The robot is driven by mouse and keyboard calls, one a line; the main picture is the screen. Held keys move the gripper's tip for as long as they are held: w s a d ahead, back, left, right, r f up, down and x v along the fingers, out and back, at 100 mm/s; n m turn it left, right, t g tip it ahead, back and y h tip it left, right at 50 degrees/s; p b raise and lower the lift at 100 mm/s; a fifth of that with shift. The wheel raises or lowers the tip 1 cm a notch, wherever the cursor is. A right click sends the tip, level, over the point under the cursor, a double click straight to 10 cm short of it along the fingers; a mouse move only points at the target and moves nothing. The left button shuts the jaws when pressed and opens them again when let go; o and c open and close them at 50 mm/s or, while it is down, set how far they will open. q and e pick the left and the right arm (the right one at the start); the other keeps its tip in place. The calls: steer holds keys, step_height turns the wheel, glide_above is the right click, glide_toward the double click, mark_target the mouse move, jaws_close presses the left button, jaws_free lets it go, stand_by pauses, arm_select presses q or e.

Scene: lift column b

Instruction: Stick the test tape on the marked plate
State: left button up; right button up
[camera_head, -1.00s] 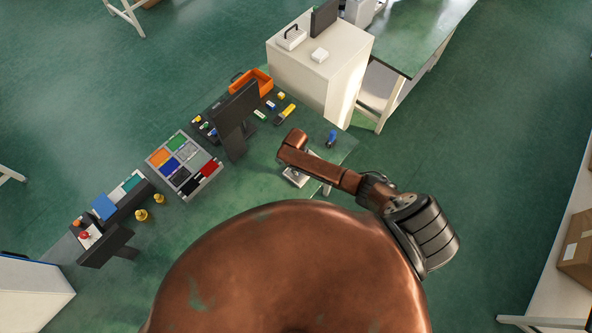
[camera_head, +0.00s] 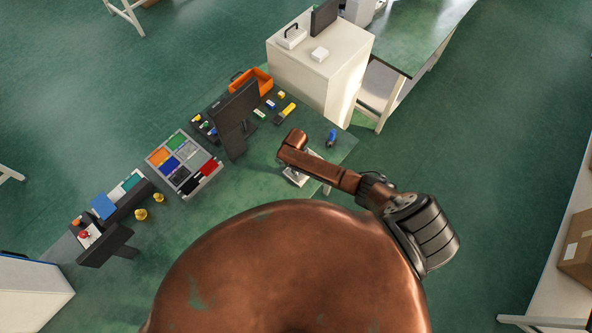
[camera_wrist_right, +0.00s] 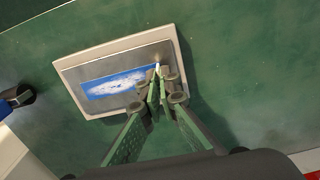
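The plate (camera_wrist_right: 180,58) lies on the green table; it has a pale frame, a grey face and a blue-and-white patch (camera_wrist_right: 118,84). In the head view the plate (camera_head: 297,178) is partly hidden by my right arm. My right gripper (camera_wrist_right: 158,88) points at the plate, its green-padded fingers meeting near the right end of the patch. A small white sliver shows at the tips; I cannot tell whether it is tape in the grip, nor whether the tips touch the plate. A blue and dark object (camera_head: 331,137), perhaps a tape dispenser, stands beyond the plate. My left gripper is out of view.
A grey sorting tray (camera_head: 207,181) with coloured compartments, a dark monitor (camera_head: 236,112) and an orange bin (camera_head: 262,79) stand farther left on the table. A yellow tool (camera_head: 286,111) lies nearby. A white cabinet (camera_head: 318,75) stands behind.

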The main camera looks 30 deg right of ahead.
steer(key=o, duration=0.6)
steer(key=shift+c, duration=0.2)
step_height(320, 180, up, 12)
stand_by(0.7)
